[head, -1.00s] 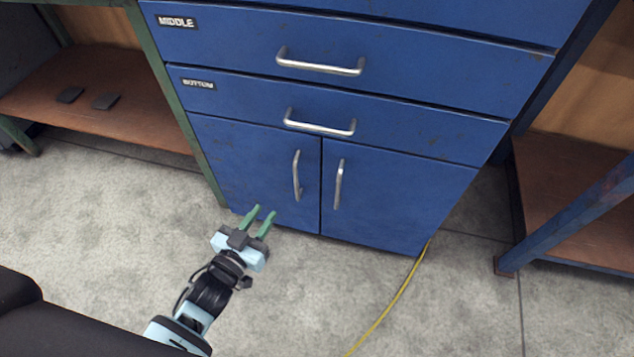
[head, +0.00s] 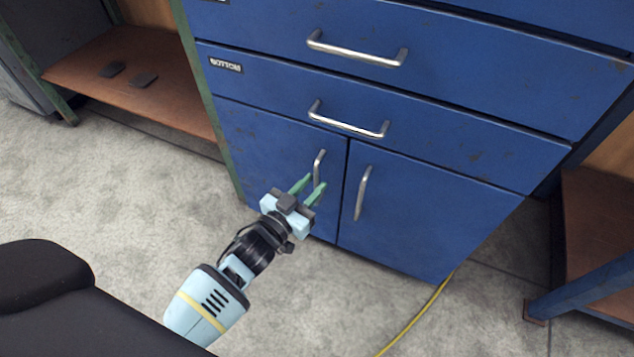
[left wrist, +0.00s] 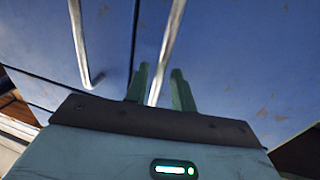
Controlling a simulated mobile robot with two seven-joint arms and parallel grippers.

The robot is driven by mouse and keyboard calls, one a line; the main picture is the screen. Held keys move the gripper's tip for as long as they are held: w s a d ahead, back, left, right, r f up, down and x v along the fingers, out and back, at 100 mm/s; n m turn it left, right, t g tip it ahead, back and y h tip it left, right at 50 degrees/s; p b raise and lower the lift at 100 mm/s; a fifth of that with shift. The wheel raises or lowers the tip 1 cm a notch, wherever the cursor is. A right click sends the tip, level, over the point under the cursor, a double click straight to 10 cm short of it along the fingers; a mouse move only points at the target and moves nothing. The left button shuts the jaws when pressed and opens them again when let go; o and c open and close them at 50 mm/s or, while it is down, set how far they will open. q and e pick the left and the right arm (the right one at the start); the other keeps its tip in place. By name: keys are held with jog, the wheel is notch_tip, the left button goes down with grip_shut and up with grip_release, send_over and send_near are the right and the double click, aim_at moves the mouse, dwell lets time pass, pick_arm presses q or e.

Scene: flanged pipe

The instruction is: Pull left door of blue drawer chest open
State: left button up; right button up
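The blue drawer chest (head: 480,95) stands ahead with two doors below its drawers. Its left door (head: 265,140) looks shut. The door's upright silver handle (head: 318,163) is partly hidden by my left gripper (head: 316,180), which reaches up at the handle's lower part. The gripper's green fingers are apart. In the left wrist view the fingers (left wrist: 160,70) are spread, and a handle (left wrist: 167,40) runs down into the gap between them. I cannot tell whether they touch it. My right gripper is not in view.
The right door (head: 430,220) has its own handle (head: 363,192) close to the right of my gripper. A yellow cable (head: 418,320) lies on the floor. A bench with a brown shelf (head: 150,95) stands at left, another shelf (head: 605,220) at right.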

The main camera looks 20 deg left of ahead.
pick_arm(q)
jog(key=shift+x, duration=1.05)
grip_shut()
